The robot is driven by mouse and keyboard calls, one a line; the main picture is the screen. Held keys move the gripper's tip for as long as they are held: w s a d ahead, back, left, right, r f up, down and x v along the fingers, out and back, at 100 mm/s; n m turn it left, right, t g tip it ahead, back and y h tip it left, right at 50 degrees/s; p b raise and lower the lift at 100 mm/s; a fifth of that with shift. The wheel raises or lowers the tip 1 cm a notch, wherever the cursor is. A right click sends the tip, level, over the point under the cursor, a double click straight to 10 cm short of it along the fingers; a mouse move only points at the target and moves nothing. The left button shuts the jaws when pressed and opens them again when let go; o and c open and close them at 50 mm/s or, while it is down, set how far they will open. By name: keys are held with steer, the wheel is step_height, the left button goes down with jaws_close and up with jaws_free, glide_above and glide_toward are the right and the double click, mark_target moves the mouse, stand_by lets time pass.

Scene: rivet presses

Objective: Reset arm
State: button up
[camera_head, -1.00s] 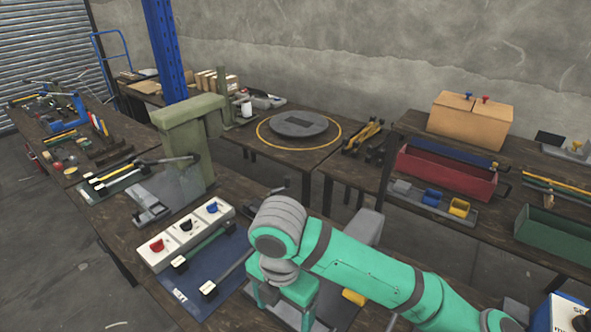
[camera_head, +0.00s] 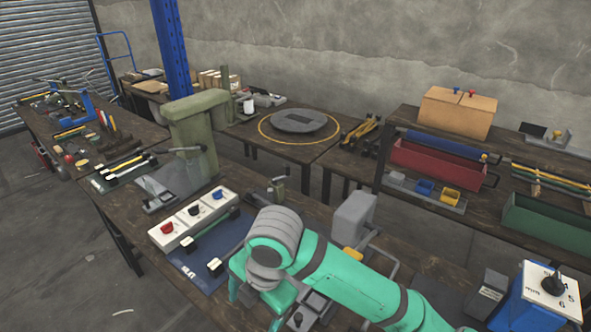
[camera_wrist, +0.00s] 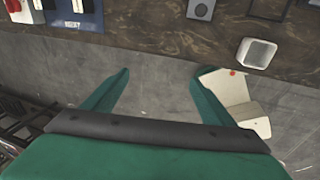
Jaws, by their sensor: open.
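My gripper (camera_wrist: 163,76) shows in the wrist view with its two green fingers spread wide and nothing between them. It points over bare concrete floor beside the edge of a dark wooden workbench (camera_wrist: 150,50). A white piece (camera_wrist: 240,92) with a red dot lies partly behind the right finger; I cannot tell whether it touches. In the head view my green and grey arm reaches across the near workbench, and my gripper is not clearly visible there.
The near bench holds a green press (camera_head: 195,130), a white switch panel (camera_head: 193,220) and a blue mat (camera_head: 190,263). A blue box with a black knob (camera_head: 553,284) stands at the right. A red tray (camera_head: 437,168) lies on the back bench. Open floor (camera_head: 60,240) shows at left.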

steer(key=w+a+r+m+t+y, duration=0.35)
steer(key=a+m+y, duration=0.25)
steer(key=a, duration=0.3)
steer(key=w+a+r+m+t+y, duration=0.35)
steer(key=a+m+t+y, duration=0.2)
steer(key=a, duration=0.35)
steer(key=s+d+f+m+t+h, duration=0.4)
steer(key=s+d+f+m+h, duration=0.1)
steer(key=d+f+m, duration=0.35)
steer(key=s+d+f+m+t+h, duration=0.3)
steer(key=s+d+f+m+h, duration=0.3)
steer(key=f+m, duration=0.35)
steer(key=s+d+f+h, duration=0.1)
steer(key=s+d, duration=0.3)
steer(key=s, duration=0.3)
steer(key=s+d+f+h, duration=0.1)
steer(key=s+d+f, duration=0.1)
steer(key=s+d, duration=0.2)
steer(key=s+d+f+n+g+h, duration=0.1)
steer(key=s+d, duration=0.3)
steer(key=s, duration=0.6)
steer(key=shift+f, duration=0.3)
